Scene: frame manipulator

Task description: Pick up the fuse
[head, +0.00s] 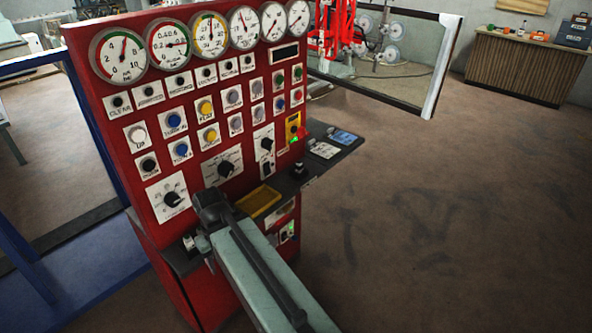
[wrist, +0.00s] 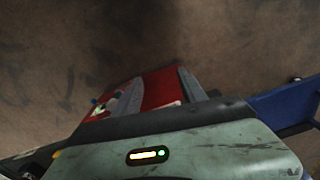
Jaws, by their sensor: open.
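I cannot pick out the fuse with certainty in either view. The red control panel (head: 215,115) stands left of centre in the head view, with a row of gauges, knobs and buttons. A small yellow box (head: 294,128) with a green light and a red part is on its right side. My arm reaches in from the bottom, ending at a dark joint over the panel's lower ledge. My gripper (head: 205,250) shows only in part, beside this joint near the ledge, open; I see nothing held.
A dark ledge (head: 325,160) with cards juts out at the panel's right. A yellow tray (head: 258,201) lies on the panel front, partly behind my arm. A blue frame (head: 75,255) stands at left. Brown floor (head: 440,210) is clear at right; a wooden counter (head: 530,75) is behind.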

